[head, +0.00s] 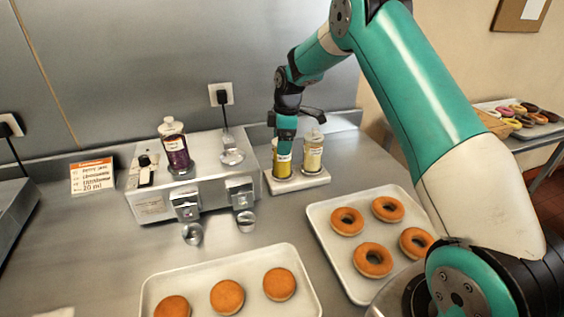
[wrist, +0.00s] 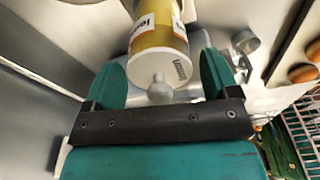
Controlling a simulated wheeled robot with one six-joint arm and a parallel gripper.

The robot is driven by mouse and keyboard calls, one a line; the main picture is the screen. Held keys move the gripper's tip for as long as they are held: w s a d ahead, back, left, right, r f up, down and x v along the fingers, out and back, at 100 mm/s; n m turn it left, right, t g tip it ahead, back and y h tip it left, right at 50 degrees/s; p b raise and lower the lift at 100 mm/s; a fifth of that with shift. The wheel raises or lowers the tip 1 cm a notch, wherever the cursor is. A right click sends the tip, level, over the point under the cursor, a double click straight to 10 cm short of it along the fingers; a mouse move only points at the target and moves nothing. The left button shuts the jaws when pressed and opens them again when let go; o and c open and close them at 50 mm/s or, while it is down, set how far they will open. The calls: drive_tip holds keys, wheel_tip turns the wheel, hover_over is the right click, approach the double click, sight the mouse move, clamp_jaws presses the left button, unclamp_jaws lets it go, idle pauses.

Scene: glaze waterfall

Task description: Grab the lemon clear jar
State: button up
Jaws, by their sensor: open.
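Two clear jars stand side by side on a small white tray (head: 298,186) at the back of the counter in the head view. The left jar (head: 282,166) holds deep yellow filling and the right jar (head: 313,156) a paler cream-yellow one.
A metal machine (head: 185,182) carrying a purple-filled jar (head: 174,147) stands to the left. Trays of plain doughnuts (head: 372,260) and round buns (head: 227,297) lie in front. An orange-and-white card (head: 92,177) stands at the far left.

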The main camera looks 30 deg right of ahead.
drive_tip(key=c, duration=1.4)
drive_tip(key=shift+r, duration=0.1)
